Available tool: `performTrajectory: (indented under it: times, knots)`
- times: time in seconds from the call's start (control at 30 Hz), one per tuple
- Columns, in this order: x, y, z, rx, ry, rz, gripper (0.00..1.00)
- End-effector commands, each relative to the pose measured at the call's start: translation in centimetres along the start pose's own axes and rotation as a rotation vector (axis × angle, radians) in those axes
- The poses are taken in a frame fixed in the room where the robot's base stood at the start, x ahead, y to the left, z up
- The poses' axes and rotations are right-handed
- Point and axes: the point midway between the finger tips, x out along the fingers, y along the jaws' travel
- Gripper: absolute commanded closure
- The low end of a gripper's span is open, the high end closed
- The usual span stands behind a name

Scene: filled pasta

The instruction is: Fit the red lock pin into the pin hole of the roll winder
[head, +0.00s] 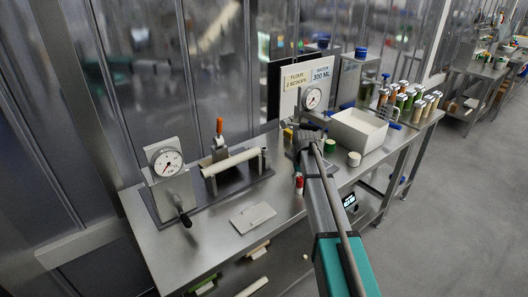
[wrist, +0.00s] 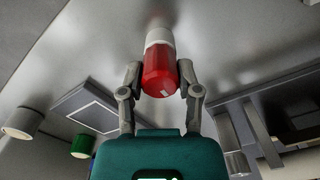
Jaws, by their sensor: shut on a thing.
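A red cylinder with a pale band, which I take for the red lock pin (wrist: 160,78), is between my gripper's two fingers (wrist: 160,82). The fingers press on its sides, with its pale end pointing away from me to the metal tabletop; I cannot tell whether it touches. In the head view the red piece (head: 299,182) shows beside my arm, right of the bench fixtures. The likely roll winder (head: 232,160) is a frame with a pale roller and an orange-handled lever, on the left of the bench. I cannot make out its pin hole.
A gauge with a black-handled crank (head: 167,161) stands left of the roller. A flat grey plate (head: 252,217) lies in front. A green-lidded jar (head: 330,146), a white jar (head: 354,159) and a white bin (head: 358,130) stand to the right.

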Motion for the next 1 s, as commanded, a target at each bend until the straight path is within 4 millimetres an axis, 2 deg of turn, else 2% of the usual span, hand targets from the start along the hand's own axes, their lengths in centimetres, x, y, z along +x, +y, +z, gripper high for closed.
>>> performTrajectory:
  times: [1.0]
  knots:
    - [-0.91,0.00,-0.01,0.000,0.000,0.000,1.00]
